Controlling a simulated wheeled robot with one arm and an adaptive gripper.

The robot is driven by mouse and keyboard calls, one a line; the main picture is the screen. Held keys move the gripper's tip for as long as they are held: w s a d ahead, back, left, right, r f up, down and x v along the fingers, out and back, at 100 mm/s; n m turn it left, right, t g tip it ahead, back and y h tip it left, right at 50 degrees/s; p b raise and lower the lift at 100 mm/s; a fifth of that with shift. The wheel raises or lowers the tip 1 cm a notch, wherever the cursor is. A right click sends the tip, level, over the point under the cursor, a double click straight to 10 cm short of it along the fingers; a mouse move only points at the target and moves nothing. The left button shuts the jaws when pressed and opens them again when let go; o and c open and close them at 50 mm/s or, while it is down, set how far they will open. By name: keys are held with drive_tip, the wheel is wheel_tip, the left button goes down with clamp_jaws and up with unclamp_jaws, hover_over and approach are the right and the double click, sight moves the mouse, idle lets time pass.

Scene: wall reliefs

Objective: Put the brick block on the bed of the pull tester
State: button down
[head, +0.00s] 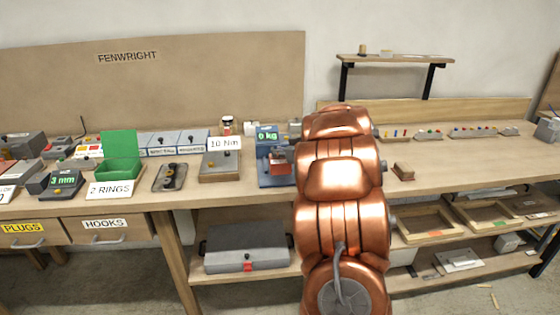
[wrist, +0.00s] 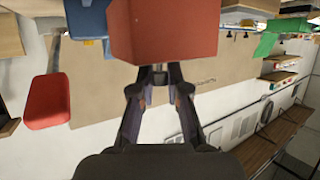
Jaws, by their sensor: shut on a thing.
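The brick block (wrist: 165,32) is a red-orange block at the top middle of the wrist view. My gripper (wrist: 160,76) is shut on it; the fingertips meet the block's lower edge in that view. The blue pull tester (head: 268,172) stands on the bench just left of my arm in the head view, its green display reading 0 kg. A reddish shape shows at the tester there; I cannot tell whether it is the held block. My gripper is hidden behind my arm in the head view. A blue part (wrist: 88,22) shows beside the block in the wrist view.
A grey unit with a 10 Nm sign (head: 222,160) stands left of the tester. Further left are a green bin (head: 118,168) and a dark clamp plate (head: 170,177). A small wooden block (head: 403,171) lies right of my arm. A red rounded piece (wrist: 47,100) shows in the wrist view.

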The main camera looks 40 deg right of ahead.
sight(281, 159)
drive_tip(key=shift+w+f, duration=0.1)
drive_tip(key=shift+f, duration=1.65)
drive_tip(key=c, duration=1.2)
unclamp_jaws()
drive_tip(key=shift+f, duration=0.15)
drive_tip(key=shift+o, duration=0.2)
drive_tip(key=shift+r, duration=0.2)
drive_tip(key=shift+s+r, duration=0.1)
drive_tip(key=shift+s, duration=0.25)
drive_tip(key=v, duration=1.1)
drive_tip(key=shift+s+b, duration=0.15)
drive_tip(key=shift+b, duration=0.15)
drive_tip(key=shift+a, duration=0.1)
